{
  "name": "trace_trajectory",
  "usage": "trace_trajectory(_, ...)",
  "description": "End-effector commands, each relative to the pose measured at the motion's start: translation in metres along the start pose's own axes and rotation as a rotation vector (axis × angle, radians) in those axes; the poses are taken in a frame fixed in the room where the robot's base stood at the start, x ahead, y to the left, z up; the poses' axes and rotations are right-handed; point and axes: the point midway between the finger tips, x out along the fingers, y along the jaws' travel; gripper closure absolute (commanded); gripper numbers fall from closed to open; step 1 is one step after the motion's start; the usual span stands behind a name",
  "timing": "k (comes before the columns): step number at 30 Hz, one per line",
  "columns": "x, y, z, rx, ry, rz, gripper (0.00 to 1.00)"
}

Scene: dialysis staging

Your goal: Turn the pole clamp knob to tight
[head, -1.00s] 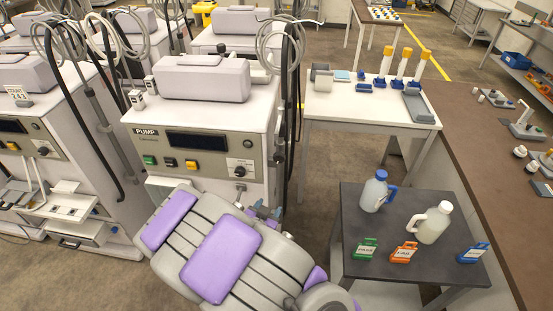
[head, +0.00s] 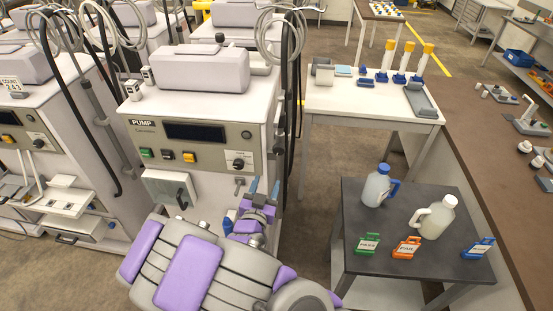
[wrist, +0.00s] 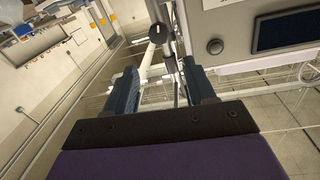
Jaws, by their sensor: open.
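In the wrist view a black knob (wrist: 157,32) with a pale lever or rod stands beyond my fingertips, beside a thin upright pole. It looks like the pole clamp knob, but its setting cannot be read. In the head view the clamp area (head: 274,156) is at the right side of the pump machine (head: 200,105), small and unclear. My gripper (head: 264,187) is open and empty, its blue fingers pointing toward the machine's lower right front. The fingers also show in the wrist view (wrist: 160,88), apart from the knob.
The pump panel has a black dial (head: 239,164), which also shows in the wrist view (wrist: 215,46). Dark hoses (head: 291,100) hang at the machine's right side. A dark table (head: 400,230) with two jugs and several tags stands at right. Floor shows between machine and table.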

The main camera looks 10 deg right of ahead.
Motion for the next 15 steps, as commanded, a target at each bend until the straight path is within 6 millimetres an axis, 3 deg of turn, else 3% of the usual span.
trace_trajectory(15, 0.022, 0.002, 0.007, -0.007, -0.01, 0.01, 0.45)
